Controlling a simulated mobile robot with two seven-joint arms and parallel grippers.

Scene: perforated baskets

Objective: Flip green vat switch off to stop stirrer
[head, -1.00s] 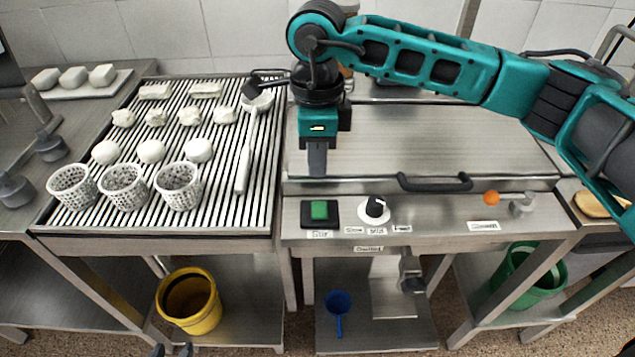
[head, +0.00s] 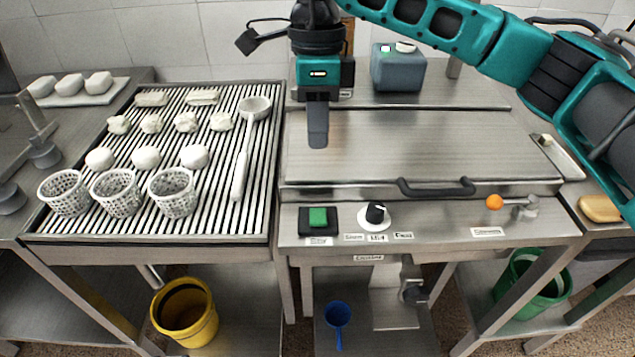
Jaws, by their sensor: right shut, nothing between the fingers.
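The green switch (head: 318,217) sits in a black housing on the front panel of the steel vat (head: 420,145), left of a black knob (head: 376,211) on a white dial. My right gripper (head: 317,140) points down above the vat's closed lid, behind the switch and apart from it. Its fingers are shut with nothing between them. The stirrer is not visible under the lid. My left gripper is not clearly seen.
A dark handle (head: 436,188) sticks out at the lid's front edge. An orange-tipped valve (head: 494,202) is at the panel's right. On the left, a slatted drain table (head: 215,215) holds perforated baskets (head: 172,192), white lumps and a ladle (head: 243,160).

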